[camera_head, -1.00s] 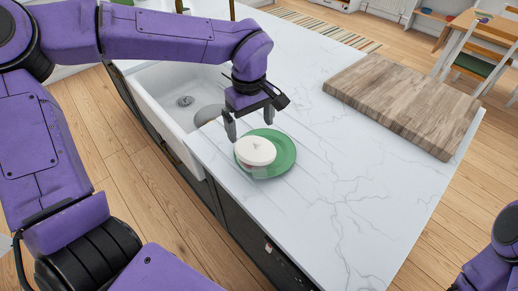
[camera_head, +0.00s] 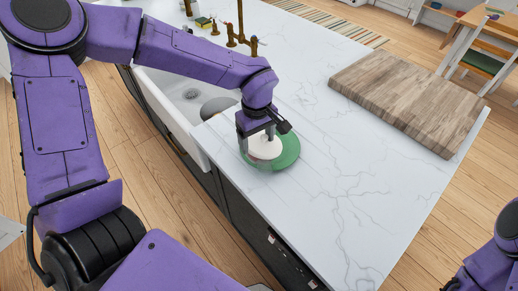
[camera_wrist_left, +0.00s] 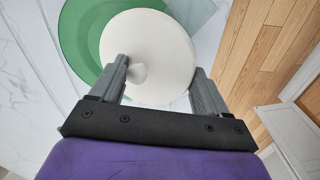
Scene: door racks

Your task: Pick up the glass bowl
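A round white lid (camera_head: 264,148) with a knob sits on a green plate (camera_head: 288,152) on the countertop. The lid and knob also show in the left wrist view (camera_wrist_left: 150,38). Below the lid's edge a faint see-through rim shows, which looks like the glass bowl (camera_head: 255,163); most of it is hidden under the lid. My left gripper (camera_head: 258,139) is over the lid from above. In the left wrist view its fingers (camera_wrist_left: 160,66) are apart, with the knob between them nearer the left finger. I cannot tell whether they touch anything. My right gripper is out of view.
A white sink (camera_head: 165,88) lies left of the plate, with a brass faucet (camera_head: 241,22) and sponge (camera_head: 203,22) behind it. A thick wooden board (camera_head: 410,100) lies at the right. The marble countertop (camera_head: 350,190) between and in front is clear.

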